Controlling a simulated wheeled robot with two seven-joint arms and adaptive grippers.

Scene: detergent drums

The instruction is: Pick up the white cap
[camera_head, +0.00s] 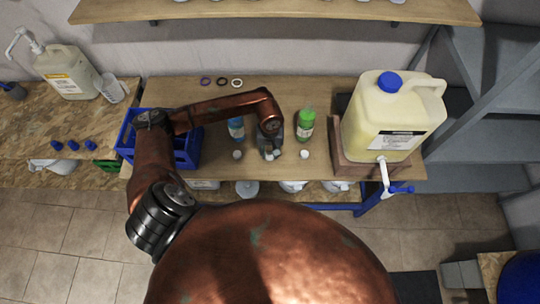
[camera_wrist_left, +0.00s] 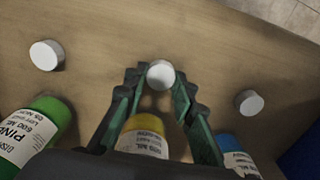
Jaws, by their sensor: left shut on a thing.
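My left gripper (camera_head: 271,152) reaches down over the wooden table, and it also shows in the left wrist view (camera_wrist_left: 158,78). Its two green-and-black fingers are shut on a white cap (camera_wrist_left: 160,73), which sits between the fingertips. Two other white caps are on the table: one by the green bottle (camera_head: 304,154), at left in the wrist view (camera_wrist_left: 46,55), and one by the blue bottle (camera_head: 237,154), at right in the wrist view (camera_wrist_left: 248,102). Whether the held cap touches the table is unclear. My right gripper is not in view.
A blue crate (camera_head: 188,158) is at left, a large yellow drum (camera_head: 392,118) at right. Coloured rings (camera_head: 222,81) lie at the back.

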